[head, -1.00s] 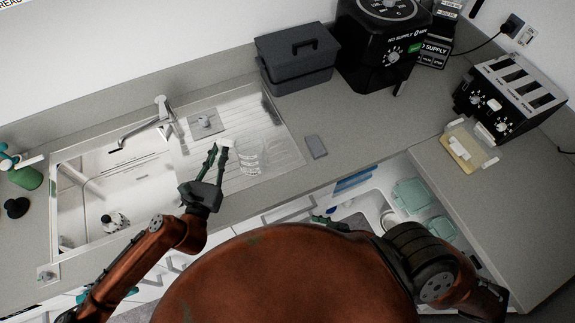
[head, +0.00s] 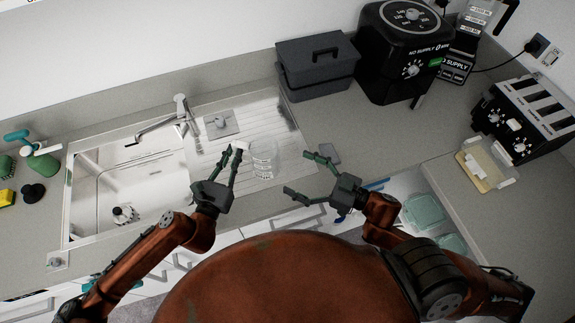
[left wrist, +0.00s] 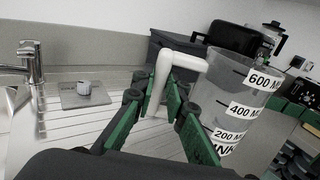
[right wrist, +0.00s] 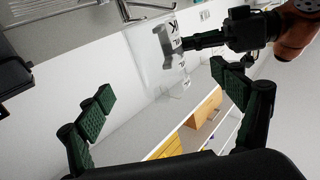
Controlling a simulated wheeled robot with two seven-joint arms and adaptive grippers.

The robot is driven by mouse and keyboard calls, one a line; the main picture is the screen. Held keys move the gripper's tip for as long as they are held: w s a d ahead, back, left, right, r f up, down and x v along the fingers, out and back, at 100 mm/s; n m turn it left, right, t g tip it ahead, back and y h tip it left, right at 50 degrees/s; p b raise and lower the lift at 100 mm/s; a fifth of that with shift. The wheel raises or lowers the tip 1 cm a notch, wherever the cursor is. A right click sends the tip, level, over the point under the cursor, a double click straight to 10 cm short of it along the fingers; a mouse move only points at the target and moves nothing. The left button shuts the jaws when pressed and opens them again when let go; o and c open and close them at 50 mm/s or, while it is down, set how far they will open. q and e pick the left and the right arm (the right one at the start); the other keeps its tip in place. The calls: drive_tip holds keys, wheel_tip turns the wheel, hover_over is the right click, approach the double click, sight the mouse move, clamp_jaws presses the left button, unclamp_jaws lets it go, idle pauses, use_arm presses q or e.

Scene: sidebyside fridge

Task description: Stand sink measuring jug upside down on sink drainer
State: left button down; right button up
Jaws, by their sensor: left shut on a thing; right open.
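The clear measuring jug (head: 264,160) is upright over the drainer (head: 208,153), its marks rising to 600 in the left wrist view (left wrist: 238,105). I cannot tell whether its base touches the drainer. My left gripper (head: 231,155) is shut on the jug's white handle (left wrist: 165,70), left of the jug body. My right gripper (head: 305,175) is open and empty, to the right of the jug and apart from it, its fingers pointing towards it. The right wrist view shows the jug (right wrist: 160,50) beyond the open fingers.
The sink basin (head: 125,195) and tap (head: 182,108) are left of the drainer. A grey box (head: 315,68) and a black appliance (head: 400,60) stand behind. A small grey item (head: 329,153) lies on the counter near my right gripper. The counter between is clear.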

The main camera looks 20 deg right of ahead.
sight(253, 153)
drive_tip(key=x, duration=1.1)
drive_tip(key=shift+w+a, duration=0.2)
drive_tip(key=shift+w, duration=0.15)
drive_tip(key=shift+c, duration=0.5)
drive_tip(key=shift+s, duration=0.1)
drive_tip(key=c, duration=1.3)
use_arm(q)
drive_tip(key=c, duration=1.8)
unclamp_jaws()
drive_tip(key=shift+c, duration=0.2)
